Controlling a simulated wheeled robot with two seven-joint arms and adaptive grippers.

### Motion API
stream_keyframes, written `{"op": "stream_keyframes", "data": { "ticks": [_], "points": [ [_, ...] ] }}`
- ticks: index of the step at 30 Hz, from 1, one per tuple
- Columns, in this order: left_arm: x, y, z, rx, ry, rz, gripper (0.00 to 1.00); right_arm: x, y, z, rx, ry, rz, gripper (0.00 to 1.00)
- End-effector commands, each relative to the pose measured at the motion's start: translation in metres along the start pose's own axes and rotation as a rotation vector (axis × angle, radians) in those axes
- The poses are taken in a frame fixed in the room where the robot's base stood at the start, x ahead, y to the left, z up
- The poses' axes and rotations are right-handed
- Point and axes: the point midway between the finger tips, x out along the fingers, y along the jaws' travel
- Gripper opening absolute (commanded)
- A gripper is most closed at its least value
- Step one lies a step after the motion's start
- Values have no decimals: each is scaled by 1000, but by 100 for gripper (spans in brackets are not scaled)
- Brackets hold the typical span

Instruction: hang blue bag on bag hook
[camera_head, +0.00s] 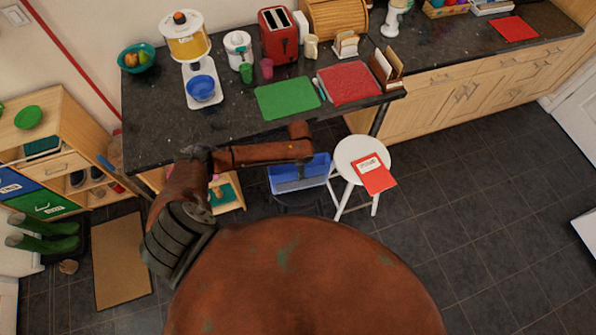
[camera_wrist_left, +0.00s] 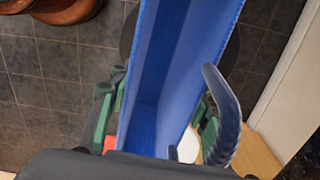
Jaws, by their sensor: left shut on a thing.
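The blue bag (camera_head: 284,174) shows in the head view below the counter's front edge, beside the white stool. In the left wrist view the bag (camera_wrist_left: 190,45) fills the middle, with its blue handle (camera_wrist_left: 223,112) looping at the right. My left gripper (camera_wrist_left: 160,118) is shut on the bag, one green-and-dark finger on each side of it. In the head view my left arm reaches over toward the bag and its fingers cannot be made out. My right gripper is not in view. I cannot make out a bag hook in either view.
The dark counter (camera_head: 155,135) carries a green mat (camera_head: 287,98), a red mat (camera_head: 349,82) and a toaster. A white stool (camera_head: 362,153) with a red booklet (camera_head: 374,176) stands right of the bag. A wooden shelf (camera_head: 70,120) is at left.

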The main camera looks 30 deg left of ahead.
Motion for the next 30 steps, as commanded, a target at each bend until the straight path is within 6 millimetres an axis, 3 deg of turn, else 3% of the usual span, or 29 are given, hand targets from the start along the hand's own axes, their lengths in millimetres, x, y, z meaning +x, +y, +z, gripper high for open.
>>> {"op": "stream_keyframes", "data": {
  "ticks": [6, 12, 25, 26, 30],
  "points": [
    [19, -14, 2, -1, 0, 0, 0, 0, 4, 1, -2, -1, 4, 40],
    [38, -13, 1, 1, 1, 0, 0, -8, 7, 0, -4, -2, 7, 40],
    [46, -12, 2, 1, 1, 0, 0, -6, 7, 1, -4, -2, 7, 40],
    [45, -12, 2, 1, 1, 0, 46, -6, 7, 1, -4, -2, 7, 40],
    [45, -12, 2, 1, 1, 0, 56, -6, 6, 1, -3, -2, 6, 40]
  ]
}}
